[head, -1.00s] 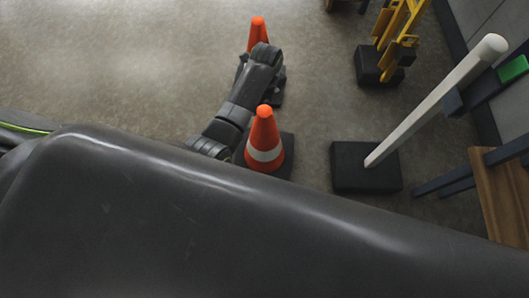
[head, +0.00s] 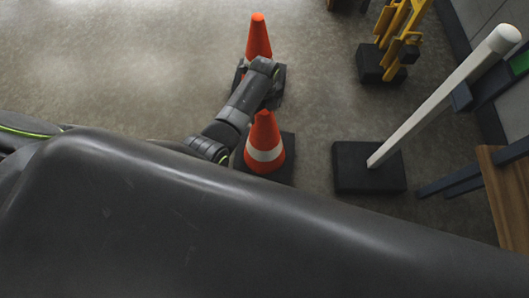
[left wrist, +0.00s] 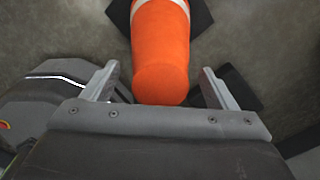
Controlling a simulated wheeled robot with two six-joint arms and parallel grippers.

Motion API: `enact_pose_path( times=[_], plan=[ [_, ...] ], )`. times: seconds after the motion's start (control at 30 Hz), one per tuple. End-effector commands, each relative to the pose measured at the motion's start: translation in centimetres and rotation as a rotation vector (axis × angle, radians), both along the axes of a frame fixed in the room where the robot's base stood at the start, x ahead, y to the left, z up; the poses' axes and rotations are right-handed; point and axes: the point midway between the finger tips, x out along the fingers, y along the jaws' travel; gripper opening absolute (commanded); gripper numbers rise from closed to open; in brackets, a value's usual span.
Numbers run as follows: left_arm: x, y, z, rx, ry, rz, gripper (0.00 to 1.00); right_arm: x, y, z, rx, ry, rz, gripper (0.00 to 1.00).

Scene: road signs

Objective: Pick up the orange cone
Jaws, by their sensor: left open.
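Two orange cones show in the head view. The far cone (head: 258,37) stands on a dark base, partly covered by my left arm. The near cone (head: 264,140) has a white band and stands upright on a dark square base. My left gripper (head: 274,92) is at the end of the arm between the two cones, and its fingers are hard to make out there. In the left wrist view, my left gripper (left wrist: 158,74) is open, with an orange cone (left wrist: 160,50) between its fingers, tip towards the palm. I cannot tell which cone this is. My right gripper is not in view.
A white post (head: 435,102) leans up from a dark block (head: 350,168) at the right. A yellow folding barrier (head: 398,28) with a dark base stands at the back right. A wooden surface (head: 505,195) is at the right edge. The floor at the back left is clear.

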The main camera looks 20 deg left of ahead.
Motion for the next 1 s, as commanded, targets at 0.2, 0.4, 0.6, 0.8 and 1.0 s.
enact_pose_path(
  times=[0.2, 0.4, 0.6, 0.8, 1.0],
  plan=[
    [0.02, 0.00, 0.07, 0.000, 0.000, 0.000, 0.75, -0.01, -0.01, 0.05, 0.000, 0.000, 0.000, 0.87],
    [0.02, 0.00, 0.08, 0.000, 0.000, 0.000, 0.49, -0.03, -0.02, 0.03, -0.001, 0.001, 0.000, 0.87],
    [0.01, -0.01, 0.08, 0.000, 0.000, 0.000, 0.23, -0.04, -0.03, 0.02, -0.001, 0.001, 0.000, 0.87],
    [-0.01, -0.01, 0.07, 0.000, 0.000, 0.000, 0.00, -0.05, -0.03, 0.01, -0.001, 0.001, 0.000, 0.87],
    [0.17, -0.04, 0.28, 0.000, -0.004, -0.001, 0.00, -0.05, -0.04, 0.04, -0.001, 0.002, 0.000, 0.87]
  ],
)
